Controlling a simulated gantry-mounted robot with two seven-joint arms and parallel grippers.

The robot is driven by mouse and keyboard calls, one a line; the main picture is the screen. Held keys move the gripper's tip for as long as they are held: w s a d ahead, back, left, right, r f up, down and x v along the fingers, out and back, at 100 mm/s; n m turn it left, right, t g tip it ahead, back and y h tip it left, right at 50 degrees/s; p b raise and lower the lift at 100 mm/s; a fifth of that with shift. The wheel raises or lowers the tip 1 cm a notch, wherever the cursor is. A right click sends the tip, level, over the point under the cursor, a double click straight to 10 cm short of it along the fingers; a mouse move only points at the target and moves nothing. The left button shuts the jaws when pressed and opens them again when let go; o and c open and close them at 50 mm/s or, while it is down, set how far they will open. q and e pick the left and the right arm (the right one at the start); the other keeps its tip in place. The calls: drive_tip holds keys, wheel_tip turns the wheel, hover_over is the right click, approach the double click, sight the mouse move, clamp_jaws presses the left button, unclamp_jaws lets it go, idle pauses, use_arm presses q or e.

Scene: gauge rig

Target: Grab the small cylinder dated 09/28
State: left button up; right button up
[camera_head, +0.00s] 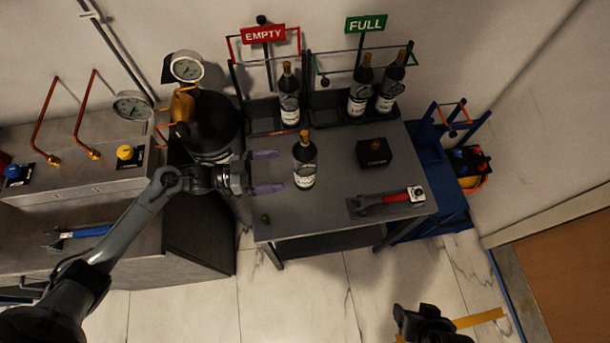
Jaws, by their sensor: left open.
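Several dark bottle-like cylinders with pale labels are in view; no date can be read at this size. One cylinder (304,163) stands upright alone on the grey table. One (289,100) stands in the rack under the red EMPTY sign (263,35). Two more, a left one (360,92) and a right one (389,90), stand under the green FULL sign (366,24). My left gripper (268,172) is open and empty, its purple fingers pointing right at the lone cylinder, a small gap away. My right gripper (425,324) shows dark at the bottom edge; its fingers cannot be made out.
A large black tank (212,125) with gauges stands left of the table. A blue cart (436,170) stands at right. The table's front middle is mostly clear.

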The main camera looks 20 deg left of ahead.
sight(295, 161)
use_arm(q)
drive_tip(key=shift+m, duration=0.4)
drive_tip(key=w+d+b, duration=0.2)
drive_tip(key=w+d, duration=0.2)
drive_tip(key=w, duration=0.1)
drive_tip(key=shift+w+d+f+b, duration=0.2)
drive_tip(key=shift+d+f+b, duration=0.05)
drive_tip(key=shift+b, duration=0.15)
drive_tip(key=shift+r+x, duration=0.2)
drive_tip(key=shift+x, duration=0.95)
drive_tip(key=shift+r+x, duration=0.25)
drive_tip(key=shift+x, duration=0.9)
drive_tip(key=shift+s+d, duration=0.15)
drive_tip(key=shift+s, duration=0.05)
use_arm(e)
wheel_tip(295, 161, down, 5)
drive_tip(key=shift+d+r, duration=0.1)
drive_tip(key=shift+r, duration=0.05)
drive_tip(key=shift+s, duration=0.1)
use_arm(q)
drive_tip(key=c, duration=1.4)
drive_tip(key=shift+r, duration=0.1)
drive_tip(key=shift+c, duration=0.7)
